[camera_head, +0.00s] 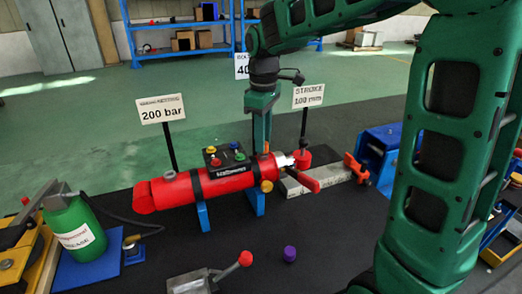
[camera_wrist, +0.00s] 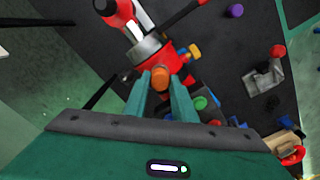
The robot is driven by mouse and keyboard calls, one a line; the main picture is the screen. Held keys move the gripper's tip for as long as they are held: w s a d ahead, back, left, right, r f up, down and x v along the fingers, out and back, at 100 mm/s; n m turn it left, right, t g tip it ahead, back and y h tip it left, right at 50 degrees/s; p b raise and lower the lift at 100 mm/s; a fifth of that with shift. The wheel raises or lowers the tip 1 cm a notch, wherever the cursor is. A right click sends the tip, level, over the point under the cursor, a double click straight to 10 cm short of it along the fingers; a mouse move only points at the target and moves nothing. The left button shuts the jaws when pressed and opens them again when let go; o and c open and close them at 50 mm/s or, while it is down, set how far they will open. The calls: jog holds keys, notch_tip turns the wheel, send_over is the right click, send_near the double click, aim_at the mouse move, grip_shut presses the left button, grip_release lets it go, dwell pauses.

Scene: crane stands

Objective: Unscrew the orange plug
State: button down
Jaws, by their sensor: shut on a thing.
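The red cylinder (camera_head: 225,184) lies level on blue supports, with black bands and a silver end at its right. My gripper (camera_head: 263,150) points down at the cylinder's top near that end. In the wrist view, the orange plug (camera_wrist: 160,78) sits between the fingertips of my gripper (camera_wrist: 160,84), which is shut on it. In the head view, the fingers mostly hide this plug. A second, yellow-orange fitting (camera_head: 266,186) is on the cylinder's near side; it also shows in the wrist view (camera_wrist: 194,51). I cannot tell how far the plug is threaded in.
A green bottle (camera_head: 77,233) is at left. A purple cap (camera_head: 289,254) and a red-knobbed lever (camera_head: 245,259) are in front. The dark tabletop is clear between them.

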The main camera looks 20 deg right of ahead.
jog(key=shift+r, duration=1.85)
